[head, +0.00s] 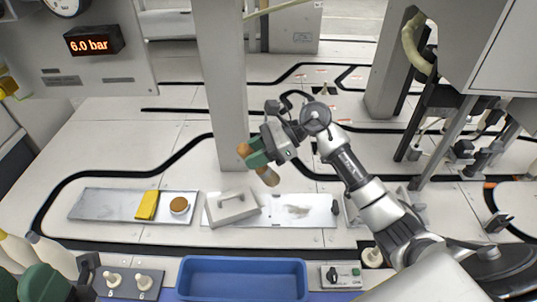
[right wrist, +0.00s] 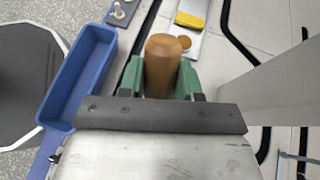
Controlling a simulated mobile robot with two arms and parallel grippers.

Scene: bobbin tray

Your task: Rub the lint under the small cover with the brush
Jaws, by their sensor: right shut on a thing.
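My right gripper (head: 257,158) is shut on the brush (head: 268,176), which has a brown wooden handle. It holds the brush tilted in the air, behind and above the small cover. The right wrist view shows the brush handle (right wrist: 162,68) between the green fingers. The small cover (head: 232,207), a light grey lid with a bar handle, lies on the left part of a pale plate (head: 322,220). A grey lint smudge (head: 297,211) lies uncovered on the plate, right of the cover. My left gripper (head: 50,283) is partly in view at the lower left; its fingertips are unclear.
A metal tray (head: 100,205) at left holds a yellow cloth (head: 147,205) and a round brown-topped piece (head: 179,205). A blue bin (head: 243,278) stands at the front. A grey post (head: 222,90) rises behind the cover. A switch box (head: 341,276) is right of the bin.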

